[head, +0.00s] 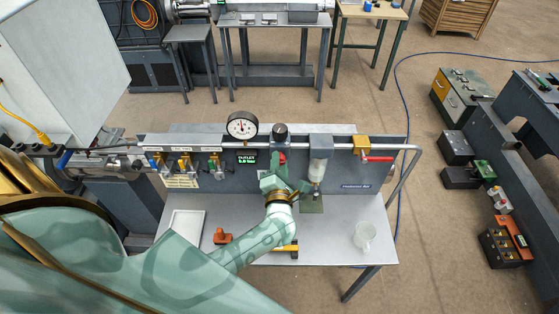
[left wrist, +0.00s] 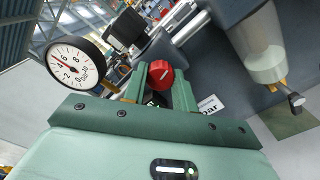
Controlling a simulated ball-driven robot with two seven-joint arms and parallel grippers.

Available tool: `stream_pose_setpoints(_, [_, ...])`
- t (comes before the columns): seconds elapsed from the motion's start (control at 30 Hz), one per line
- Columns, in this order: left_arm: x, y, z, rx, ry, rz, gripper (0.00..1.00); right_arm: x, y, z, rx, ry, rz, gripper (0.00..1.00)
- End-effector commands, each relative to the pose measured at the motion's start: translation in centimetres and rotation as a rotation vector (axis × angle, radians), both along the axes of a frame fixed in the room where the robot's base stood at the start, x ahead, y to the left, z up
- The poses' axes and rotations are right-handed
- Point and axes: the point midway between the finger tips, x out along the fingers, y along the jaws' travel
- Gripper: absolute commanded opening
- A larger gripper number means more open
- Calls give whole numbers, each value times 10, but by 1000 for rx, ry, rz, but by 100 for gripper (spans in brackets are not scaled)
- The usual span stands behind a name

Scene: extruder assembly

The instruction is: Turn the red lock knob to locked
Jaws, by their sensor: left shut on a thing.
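The red lock knob (head: 282,157) sits on the dark panel, below a black cylindrical part. In the left wrist view, the red knob (left wrist: 160,74) shows between the two green fingers, with a pale mark on its face. My left gripper (head: 284,172) reaches up to the panel from the front and is shut on the knob. In the left wrist view, the fingers (left wrist: 159,88) stand on either side of it. Part of the knob is hidden by the fingers. I cannot tell from its face whether it is locked. My right gripper is not in view.
A round gauge (head: 242,126) and a green-lit display (head: 246,158) are left of the knob. A clear-bowled filter (head: 319,158) is close on the right, then a red-handled valve (head: 378,158). A white tray (head: 186,230) and a clear beaker (head: 364,236) stand on the bench.

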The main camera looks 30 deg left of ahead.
Motion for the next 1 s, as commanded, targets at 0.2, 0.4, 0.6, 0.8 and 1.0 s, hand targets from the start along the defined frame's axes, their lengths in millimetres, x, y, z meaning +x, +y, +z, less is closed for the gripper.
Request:
stream_pose_setpoints(0.2, [-1, -1, 0, 120, 79, -1, 5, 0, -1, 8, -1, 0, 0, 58])
stream_pose_setpoints(0.4, [-1, -1, -1, 194, 122, -1, 5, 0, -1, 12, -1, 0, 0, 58])
stream_pose_setpoints(0.6, [-1, -1, -1, 228, 144, -2, 5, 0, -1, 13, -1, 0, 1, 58])
stream_pose_setpoints(0.8, [-1, -1, -2, 236, 148, -3, 5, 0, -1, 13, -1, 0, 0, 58])
stream_pose_setpoints(1.0, [-1, -1, -2, 236, 148, -3, 5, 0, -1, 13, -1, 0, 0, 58])
